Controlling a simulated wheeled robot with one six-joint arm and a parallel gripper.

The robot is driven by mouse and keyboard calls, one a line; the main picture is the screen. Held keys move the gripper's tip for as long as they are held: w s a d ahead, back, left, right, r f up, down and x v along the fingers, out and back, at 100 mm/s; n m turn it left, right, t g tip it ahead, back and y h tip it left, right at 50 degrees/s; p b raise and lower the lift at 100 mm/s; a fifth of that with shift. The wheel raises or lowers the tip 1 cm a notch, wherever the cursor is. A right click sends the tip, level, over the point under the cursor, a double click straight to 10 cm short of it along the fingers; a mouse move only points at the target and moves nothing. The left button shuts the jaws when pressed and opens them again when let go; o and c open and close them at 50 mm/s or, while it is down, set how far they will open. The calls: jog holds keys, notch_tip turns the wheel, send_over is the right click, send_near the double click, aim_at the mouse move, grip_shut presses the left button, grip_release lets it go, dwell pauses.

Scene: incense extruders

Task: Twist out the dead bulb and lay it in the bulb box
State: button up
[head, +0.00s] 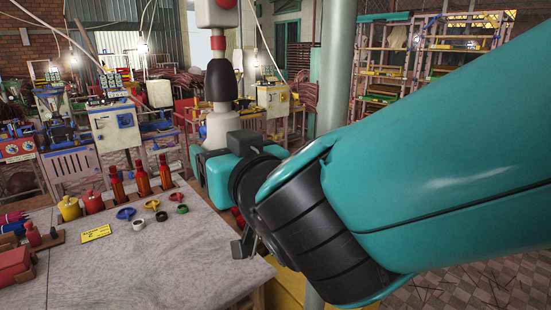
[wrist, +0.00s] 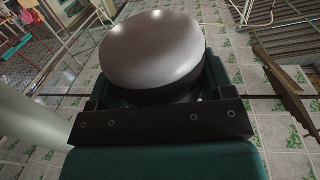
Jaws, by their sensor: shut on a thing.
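A large pale grey dome with a dark collar, which I take to be the dead bulb (wrist: 152,50), fills the upper middle of the wrist view. My gripper (wrist: 158,97) is shut on it, with teal and black parts around its lower side. In the head view my teal arm comes in from the right and its black wrist hangs near the table's right edge. A pale, flared piece with a black neck (head: 220,82) and red bands above stands over the wrist; I cannot tell how it meets the grip. I cannot make out the bulb box for certain.
A yellow surface (head: 287,287) shows beside the table under my arm. A grey post (head: 334,75) stands behind. The table's middle is clear.

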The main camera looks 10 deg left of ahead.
jog(key=shift+b, duration=0.65)
jog(key=shift+f+b, duration=0.25)
jog(key=shift+b, duration=0.35)
dwell(1.0)
jog(key=shift+f, duration=0.2)
jog(key=shift+f+b, duration=2.35)
jog(key=shift+b, duration=0.6)
